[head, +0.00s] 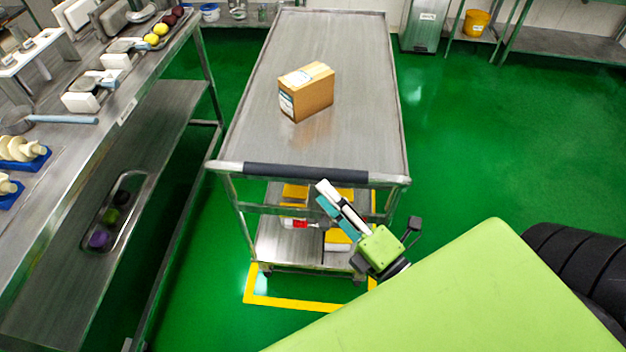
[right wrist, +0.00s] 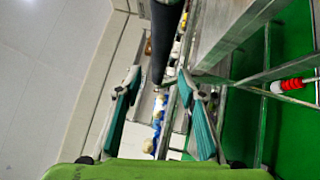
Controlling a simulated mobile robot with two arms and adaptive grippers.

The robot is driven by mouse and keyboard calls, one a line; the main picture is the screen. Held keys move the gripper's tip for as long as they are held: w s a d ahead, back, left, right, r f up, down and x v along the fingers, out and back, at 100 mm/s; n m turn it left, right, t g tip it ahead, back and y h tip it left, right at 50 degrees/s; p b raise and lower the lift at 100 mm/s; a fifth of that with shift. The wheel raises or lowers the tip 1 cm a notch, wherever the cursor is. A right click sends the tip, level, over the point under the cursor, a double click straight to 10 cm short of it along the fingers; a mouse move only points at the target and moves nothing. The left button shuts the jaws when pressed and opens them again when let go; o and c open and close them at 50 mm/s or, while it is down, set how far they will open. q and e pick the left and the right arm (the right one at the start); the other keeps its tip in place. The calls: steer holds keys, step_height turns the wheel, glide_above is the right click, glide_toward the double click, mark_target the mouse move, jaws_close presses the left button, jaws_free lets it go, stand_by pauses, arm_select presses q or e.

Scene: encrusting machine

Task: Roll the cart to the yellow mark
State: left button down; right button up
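The steel cart (head: 345,60) stands in the middle of the head view, its near side bearing a dark-padded push handle (head: 300,172). The yellow mark (head: 300,303) is a line on the green floor, partly hidden by the cart; its corner shows just in front of the cart's near end. My right gripper (head: 328,192) is just below the right part of the handle in the head view. In the right wrist view its two teal-padded fingers (right wrist: 160,80) are spread, and the dark handle (right wrist: 166,35) runs between and beyond their tips. My left gripper is not in view.
A cardboard box (head: 307,92) sits on the cart top, and yellow-lidded items lie on its lower shelf. A steel worktable (head: 150,95) stands close on the left. Open green floor (head: 480,130) lies to the right; a bin (head: 425,25) stands behind.

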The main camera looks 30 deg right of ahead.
steer(key=shift+v, duration=2.25)
steer(key=shift+f, duration=0.1)
steer(key=s+f+m+g+h, duration=0.2)
steer(key=f+m+g, duration=0.3)
steer(key=f, duration=1.2)
steer(key=s+f+m+g+h, duration=0.1)
steer(key=s+f+m+g, duration=0.15)
steer(key=f+m, duration=0.95)
steer(key=s+f+m+g, duration=0.2)
steer(key=s+f+g, duration=0.8)
steer(key=s+f, duration=1.2)
step_height(320, 180, down, 5)
steer(key=shift+s+r+g+h, duration=0.2)
steer(key=shift+s+g+h, duration=0.15)
steer(key=shift+h, duration=0.05)
steer(key=shift+a, duration=0.1)
